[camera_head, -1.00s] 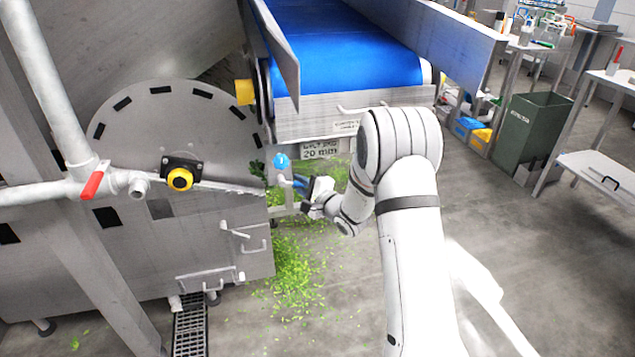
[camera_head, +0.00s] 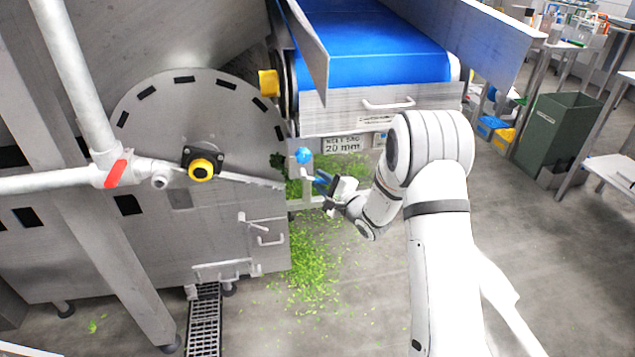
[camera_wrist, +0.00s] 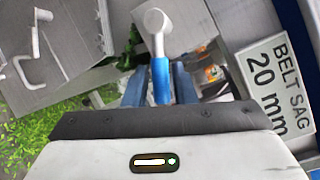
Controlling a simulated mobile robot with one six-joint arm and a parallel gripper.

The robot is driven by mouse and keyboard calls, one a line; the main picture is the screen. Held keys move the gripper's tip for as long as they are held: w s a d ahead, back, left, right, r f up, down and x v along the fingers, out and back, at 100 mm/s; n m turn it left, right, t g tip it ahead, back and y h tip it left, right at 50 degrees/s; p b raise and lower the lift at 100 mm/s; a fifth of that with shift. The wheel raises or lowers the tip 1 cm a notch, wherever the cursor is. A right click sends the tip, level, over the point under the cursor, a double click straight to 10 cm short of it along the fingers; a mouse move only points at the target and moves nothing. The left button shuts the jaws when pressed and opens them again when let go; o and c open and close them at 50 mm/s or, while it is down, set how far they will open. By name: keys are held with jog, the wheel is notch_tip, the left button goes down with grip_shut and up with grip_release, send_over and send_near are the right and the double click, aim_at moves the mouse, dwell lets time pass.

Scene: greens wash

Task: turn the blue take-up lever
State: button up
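The take-up lever has a white arm with a round white hub (camera_wrist: 155,18) and a blue grip (camera_wrist: 161,80) pointing back at my gripper in the wrist view. My gripper (camera_wrist: 160,84) has two blue fingers, one on each side of the blue grip. A narrow gap seems to show beside the grip, so the fingers look open around it. In the head view the lever's white arm (camera_head: 309,176) shows below the conveyor's left corner, with my gripper (camera_head: 322,182) at its end. The grip itself is hard to separate from the blue fingers there.
A "BELT SAG 20 mm" sign (camera_wrist: 275,78) is close right of my gripper. The blue conveyor belt (camera_head: 375,50) is above. A steel drum housing (camera_head: 235,225) with handles stands left. A round blue marker (camera_head: 303,155) sits above the lever. Green scraps (camera_head: 315,265) litter the floor.

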jog(key=v, duration=0.7)
jog(key=shift+s+d+p, duration=0.3)
jog(key=shift+p, duration=0.1)
jog(key=shift+c, duration=0.5)
jog(key=shift+r, duration=0.1)
jog(key=shift+c, duration=0.8)
jog(key=shift+s+a+r+n+t+h+b, duration=0.15)
jog(key=shift+r+n+t+h+b, duration=0.15)
jog(key=shift+n, duration=0.3)
jog(key=shift+s+a+r+n+t+h+b, duration=0.1)
jog(key=shift+r+n+h+b, duration=0.1)
jog(key=shift+r+n+b, duration=0.3)
grip_shut()
jog(key=s+r+n+t+h+b, duration=0.2)
jog(key=s+r+n+h+b, duration=0.3)
jog(key=n, duration=0.6)
jog(key=w+a+f+b, duration=0.1)
jog(key=w+a+f, duration=0.2)
jog(key=w, duration=0.6)
jog(key=shift+a+f+n, duration=0.15)
jog(key=shift+f+n, duration=0.15)
jog(key=shift+f, duration=0.5)
